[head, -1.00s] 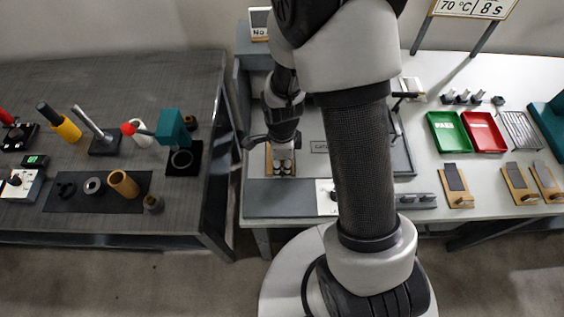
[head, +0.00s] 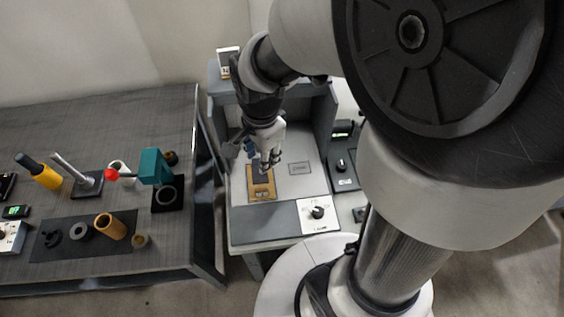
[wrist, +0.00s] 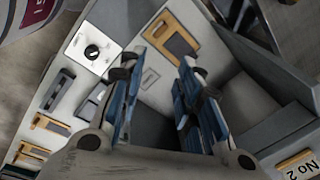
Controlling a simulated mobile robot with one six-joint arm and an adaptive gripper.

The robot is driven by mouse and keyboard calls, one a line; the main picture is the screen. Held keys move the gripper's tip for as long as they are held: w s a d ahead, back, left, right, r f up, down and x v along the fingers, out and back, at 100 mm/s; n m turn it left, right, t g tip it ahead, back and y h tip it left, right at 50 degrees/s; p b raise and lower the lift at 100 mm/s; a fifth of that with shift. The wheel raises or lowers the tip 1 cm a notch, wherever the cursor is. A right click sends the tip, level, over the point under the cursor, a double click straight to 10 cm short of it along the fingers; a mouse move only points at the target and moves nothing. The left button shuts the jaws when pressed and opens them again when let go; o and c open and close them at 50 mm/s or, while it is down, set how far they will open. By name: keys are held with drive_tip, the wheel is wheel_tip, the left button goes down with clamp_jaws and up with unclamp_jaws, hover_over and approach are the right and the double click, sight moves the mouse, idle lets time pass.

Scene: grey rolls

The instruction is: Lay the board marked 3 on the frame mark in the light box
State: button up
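A tan board (head: 261,193) with a dark panel lies in the grey light box (head: 268,231), near its left wall in the head view. It also shows in the wrist view (wrist: 174,40), beyond my fingertips. I cannot read a number on it. A small framed mark (head: 300,168) is on the box floor to the right of the board, apart from it; it also shows in the wrist view (wrist: 149,79). My gripper (head: 268,167) is above the far end of the board and hides part of it. In the wrist view its fingers (wrist: 158,72) are wide apart with nothing between them.
A white dial panel (head: 316,215) is at the box's front right. Grey walls stand beside and behind the floor. A dark bench (head: 110,120) with a teal press (head: 155,168) stands to the left.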

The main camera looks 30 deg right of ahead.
drive_tip(key=s+r+n+t, duration=0.3)
drive_tip(key=s+r+n, duration=0.9)
drive_tip(key=n, duration=0.3)
drive_tip(key=shift+s+r, duration=0.35)
drive_tip(key=shift+s, duration=0.05)
